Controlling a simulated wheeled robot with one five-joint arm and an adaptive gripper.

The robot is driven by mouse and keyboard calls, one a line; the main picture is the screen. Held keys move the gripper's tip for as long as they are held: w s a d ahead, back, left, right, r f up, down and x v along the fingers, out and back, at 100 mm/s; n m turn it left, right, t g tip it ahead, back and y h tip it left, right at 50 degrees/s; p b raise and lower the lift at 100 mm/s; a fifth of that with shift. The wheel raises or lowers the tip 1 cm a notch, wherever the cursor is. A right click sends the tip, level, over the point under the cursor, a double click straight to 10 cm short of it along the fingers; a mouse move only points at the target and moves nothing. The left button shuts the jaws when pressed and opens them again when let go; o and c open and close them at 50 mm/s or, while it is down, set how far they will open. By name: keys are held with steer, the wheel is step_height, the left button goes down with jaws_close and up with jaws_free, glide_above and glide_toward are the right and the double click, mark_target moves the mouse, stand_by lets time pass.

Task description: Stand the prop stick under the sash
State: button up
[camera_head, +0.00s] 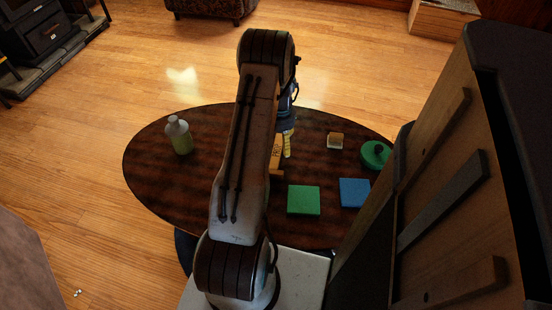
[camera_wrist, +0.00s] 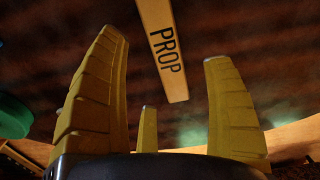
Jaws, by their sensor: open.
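The prop stick is a pale wooden bar marked PROP in dark letters; it shows in the wrist view (camera_wrist: 163,50), between and apparently beyond my fingertips. In the head view part of the prop stick (camera_head: 277,153) shows on the dark oval table, beside my arm, which hides some of it. My gripper (camera_wrist: 165,45) is open, with yellow ribbed fingers on either side of the stick's line and nothing held. In the head view my gripper (camera_head: 288,143) is partly hidden behind my arm, over the table. I cannot make out the sash for certain.
A tall wooden panel with slats (camera_head: 440,200) stands close at right.

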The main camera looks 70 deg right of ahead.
mark_target(280, 149)
steer(key=shift+w+d+f+b, duration=0.1)
steer(key=shift+f+b, duration=0.75)
steer(key=shift+f, duration=1.8)
steer(key=c, duration=1.3)
steer(key=shift+r, duration=0.2)
steer(key=shift+c, duration=0.2)
